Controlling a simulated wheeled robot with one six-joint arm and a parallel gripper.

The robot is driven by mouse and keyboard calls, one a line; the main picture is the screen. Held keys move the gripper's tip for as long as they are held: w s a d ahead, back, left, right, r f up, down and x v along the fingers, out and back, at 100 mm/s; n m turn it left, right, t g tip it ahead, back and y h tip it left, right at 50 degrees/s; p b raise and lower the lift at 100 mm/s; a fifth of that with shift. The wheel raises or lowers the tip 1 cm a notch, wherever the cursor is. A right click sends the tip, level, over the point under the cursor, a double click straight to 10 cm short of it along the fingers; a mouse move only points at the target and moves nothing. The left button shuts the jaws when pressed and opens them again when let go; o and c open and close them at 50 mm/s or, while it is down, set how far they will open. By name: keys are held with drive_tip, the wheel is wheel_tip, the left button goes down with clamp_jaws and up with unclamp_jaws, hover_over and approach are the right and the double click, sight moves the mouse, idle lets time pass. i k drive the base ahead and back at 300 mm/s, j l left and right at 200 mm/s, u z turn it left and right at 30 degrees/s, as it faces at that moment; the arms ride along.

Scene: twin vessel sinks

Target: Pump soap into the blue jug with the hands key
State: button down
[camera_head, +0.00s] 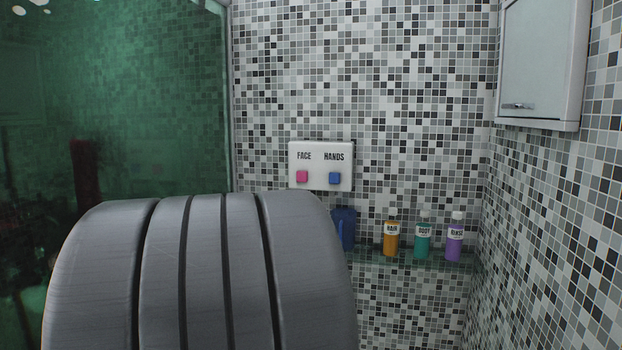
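A white soap dispenser (320,155) is fixed to the tiled wall. It has a pink key (301,176) under the word FACE and a blue hands key (335,178) under the word HANDS. The blue jug (346,229) stands on a glass shelf below the hands key. Its left part is hidden behind a large grey ribbed part of my own body, so I cannot see what is inside it. My gripper is not recognisable in this view.
Right of the jug, the glass shelf (375,259) holds an orange HAIR bottle (391,238), a teal BODY bottle (423,240) and a purple RINSE bottle (455,242). A white cabinet (541,60) hangs at upper right. A green glass panel (150,120) fills the left.

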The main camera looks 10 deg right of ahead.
sight(333, 177)
drive_tip(key=i+l, duration=0.15)
drive_tip(key=i, duration=0.5)
drive_tip(key=i+l, duration=0.15)
drive_tip(key=i, duration=0.5)
drive_tip(key=z, duration=1.9)
